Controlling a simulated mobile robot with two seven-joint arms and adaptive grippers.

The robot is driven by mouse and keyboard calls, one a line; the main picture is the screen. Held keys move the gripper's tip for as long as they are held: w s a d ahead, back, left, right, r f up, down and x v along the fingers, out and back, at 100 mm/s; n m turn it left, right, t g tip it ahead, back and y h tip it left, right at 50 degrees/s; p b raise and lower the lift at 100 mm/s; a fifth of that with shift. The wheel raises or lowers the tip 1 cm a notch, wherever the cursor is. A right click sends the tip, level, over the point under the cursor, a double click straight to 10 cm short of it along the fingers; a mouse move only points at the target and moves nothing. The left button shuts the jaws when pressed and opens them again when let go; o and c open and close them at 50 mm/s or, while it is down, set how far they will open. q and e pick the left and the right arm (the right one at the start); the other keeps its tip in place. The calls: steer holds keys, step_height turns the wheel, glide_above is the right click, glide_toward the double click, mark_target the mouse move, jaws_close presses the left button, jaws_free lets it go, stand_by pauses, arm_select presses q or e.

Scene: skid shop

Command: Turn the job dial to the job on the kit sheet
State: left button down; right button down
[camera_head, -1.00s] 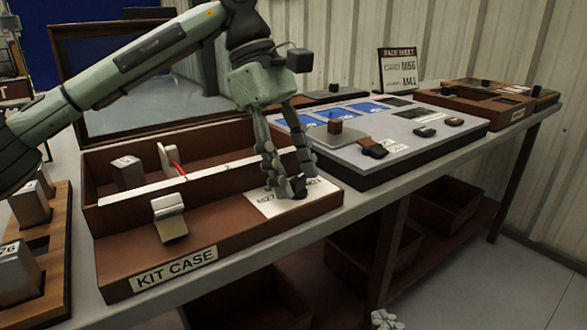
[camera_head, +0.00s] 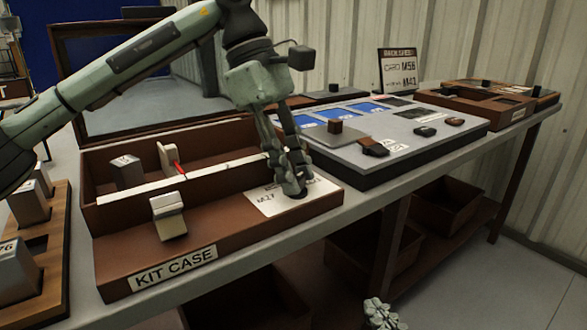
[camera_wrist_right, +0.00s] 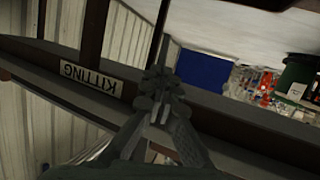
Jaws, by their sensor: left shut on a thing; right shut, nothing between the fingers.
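My left gripper (camera_head: 294,188) reaches down over the white dial plate (camera_head: 268,203) at the right front of the kit case (camera_head: 120,262). It is shut on the dark job dial (camera_head: 297,194), which is mostly hidden by the fingers. On the plate the mark "M27" shows at its left; the other marks are covered. The sheet on a stand (camera_head: 397,72) at the back reads "M56" and "M41" or similar, in small print. My right gripper (camera_head: 384,314) is at the bottom edge, away from the bench. It is shut and empty, and shows in the right wrist view too (camera_wrist_right: 158,105).
The open kit case holds a metal block (camera_head: 128,171) and an upright pale piece (camera_head: 167,158). A latch (camera_head: 169,214) sits on its front. A grey panel (camera_head: 400,140) with a knob and switches stands to the right. Metal blocks in a wooden rack (camera_head: 62,262) stand at left.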

arm_select(q)
steer(key=n+t+b, duration=0.1)
steer(key=n, duration=0.2)
steer(key=shift+s+h, duration=0.1)
steer(key=shift+h, duration=0.2)
steer(key=n+t+b, duration=0.1)
steer(key=n, duration=0.2)
steer(key=shift+n+t+b, duration=0.3)
steer(key=shift+b, duration=0.1)
steer(key=shift+s+n+t, duration=0.1)
steer(key=shift+n+t, duration=0.2)
steer(key=shift+n, duration=0.3)
arm_select(e)
steer(key=s+a+r+t+y, duration=0.1)
steer(key=a+r+t+y, duration=0.1)
steer(key=r, duration=0.5)
steer(key=s+a+r+t+y, duration=0.1)
steer(key=a+r+t+y, duration=0.1)
steer(key=r+t, duration=0.3)
steer(key=shift+a+r, duration=0.3)
steer(key=shift+r, duration=0.7)
arm_select(q)
steer(key=shift+r, duration=0.1)
steer(key=c, duration=1.2)
jaws_free()
steer(key=shift+o, duration=0.2)
steer(key=shift+a+r, duration=0.1)
steer(key=shift+r, duration=0.05)
steer(key=v, duration=1.1)
steer(key=shift+r, duration=0.3)
